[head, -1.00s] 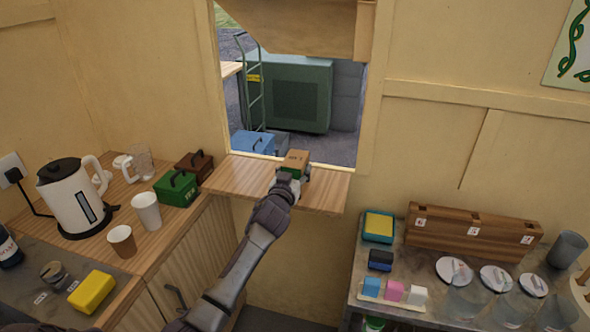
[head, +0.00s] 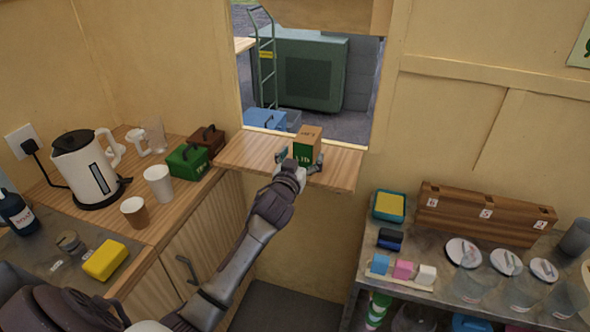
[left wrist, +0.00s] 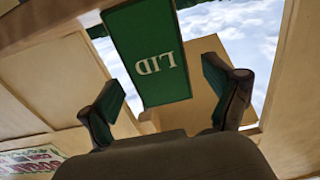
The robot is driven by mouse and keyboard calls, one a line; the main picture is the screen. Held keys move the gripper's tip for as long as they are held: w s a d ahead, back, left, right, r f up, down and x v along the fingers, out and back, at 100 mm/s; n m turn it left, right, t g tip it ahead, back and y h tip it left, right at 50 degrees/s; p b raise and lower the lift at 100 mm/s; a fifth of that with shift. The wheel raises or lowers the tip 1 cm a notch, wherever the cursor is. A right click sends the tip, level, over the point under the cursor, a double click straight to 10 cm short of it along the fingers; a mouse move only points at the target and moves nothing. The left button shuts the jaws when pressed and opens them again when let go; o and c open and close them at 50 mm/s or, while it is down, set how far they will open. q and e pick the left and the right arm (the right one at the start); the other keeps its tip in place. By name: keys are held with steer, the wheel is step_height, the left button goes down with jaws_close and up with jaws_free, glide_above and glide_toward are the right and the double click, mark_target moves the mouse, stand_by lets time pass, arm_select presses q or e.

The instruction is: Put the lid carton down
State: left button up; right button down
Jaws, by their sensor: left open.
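The lid carton (head: 308,142) is a small brown box with a green front marked LID. It stands upright on the wooden hatch shelf (head: 240,152) in the head view. My left gripper (head: 300,159) is open at its near side, with one finger to each side and gaps between the fingers and the carton. In the left wrist view the carton's green LID face (left wrist: 150,62) appears upside down, beyond and between the spread fingers (left wrist: 167,98). My right gripper is not in view.
Left counter: kettle (head: 85,170), cups (head: 158,183), green box (head: 187,160), brown box (head: 207,139), yellow sponge (head: 104,260). Right table: wooden box (head: 480,215), jars (head: 470,283), small coloured blocks (head: 402,269). The shelf is bare on both sides of the carton.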

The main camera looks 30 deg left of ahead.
arm_select(q)
steer(key=b+v, duration=0.1)
steer(key=v, duration=0.6)
steer(key=s+d+f+m+g+h, duration=0.1)
steer(key=s+d+f+g, duration=0.2)
steer(key=f, duration=1)
steer(key=s+f+m+g+h, duration=0.15)
steer(key=s+f, duration=0.25)
steer(key=f, duration=0.8)
steer(key=s+d+f+g, duration=0.2)
steer(key=s+f+g, duration=0.15)
steer(key=f, duration=0.95)
steer(key=s+d+f+m+g+h, duration=0.1)
steer(key=s+d+f+g, duration=0.1)
steer(key=s+f, duration=0.7)
steer(key=s+d+f+m+g, duration=0.1)
steer(key=s+d+f+g, duration=0.15)
steer(key=s+f, duration=0.6)
steer(key=s+f+g, duration=0.2)
steer(key=s+f, duration=0.1)
steer(key=s, duration=0.8)
steer(key=s+d+f+g, duration=0.1)
steer(key=s+f+g, duration=0.1)
steer(key=s, duration=1)
steer(key=shift+f, duration=0.45)
steer(key=shift+d+m+h, duration=0.1)
steer(key=shift+m+h, duration=0.15)
